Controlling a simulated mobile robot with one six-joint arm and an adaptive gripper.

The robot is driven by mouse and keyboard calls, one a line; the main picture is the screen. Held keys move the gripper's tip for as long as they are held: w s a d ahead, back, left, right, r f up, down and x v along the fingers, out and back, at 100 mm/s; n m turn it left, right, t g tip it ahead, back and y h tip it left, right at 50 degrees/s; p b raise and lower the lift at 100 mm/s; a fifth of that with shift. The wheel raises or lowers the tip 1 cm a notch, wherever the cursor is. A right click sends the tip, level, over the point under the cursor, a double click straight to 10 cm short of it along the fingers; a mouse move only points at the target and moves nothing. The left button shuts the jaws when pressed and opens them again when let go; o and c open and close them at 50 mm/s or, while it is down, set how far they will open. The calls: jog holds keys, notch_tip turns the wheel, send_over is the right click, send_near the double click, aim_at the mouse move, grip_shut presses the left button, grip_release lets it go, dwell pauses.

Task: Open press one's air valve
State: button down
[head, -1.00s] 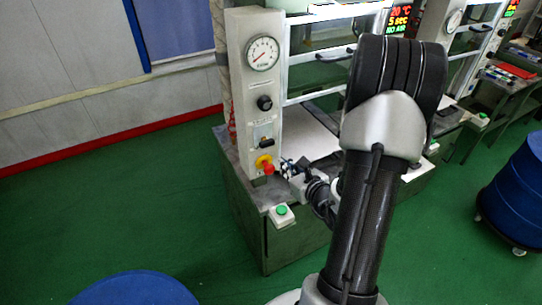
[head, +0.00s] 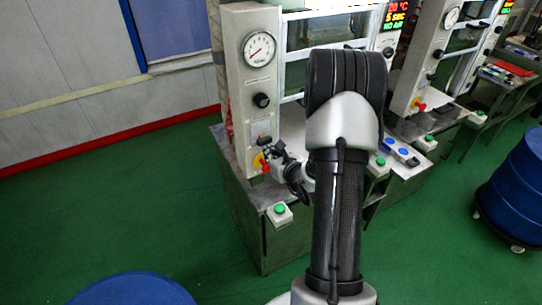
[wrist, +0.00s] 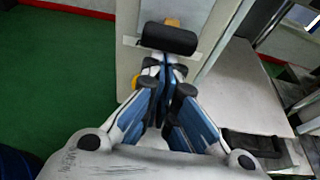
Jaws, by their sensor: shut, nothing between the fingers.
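The air valve of press one is a black lever (head: 264,142) low on the front of the pale control panel (head: 238,100). In the wrist view the black lever (wrist: 169,40) lies crosswise just beyond my fingertips, with a brass-coloured bit behind it. My gripper (wrist: 165,68) is shut and empty, its blue-sided fingers together. In the head view my gripper (head: 273,150) is beside the lever at the panel's lower right. I cannot tell whether the fingertips touch the lever. The press display (head: 394,20) shows a NO AIR line.
A red stop button (head: 265,166) on a yellow base sits just below the lever, partly hidden by my gripper. A green button box (head: 281,212) stands on the bench corner. The gauge (head: 259,49) and a black knob (head: 261,100) are above. Blue drums (head: 510,190) stand on the floor.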

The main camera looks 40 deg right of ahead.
aim_at(266, 139)
notch_tip(266, 139, up, 5)
jog(key=p, duration=0.2)
jog(key=shift+p, duration=0.3)
jog(key=shift+f, duration=0.15)
jog(key=shift+d, duration=0.1)
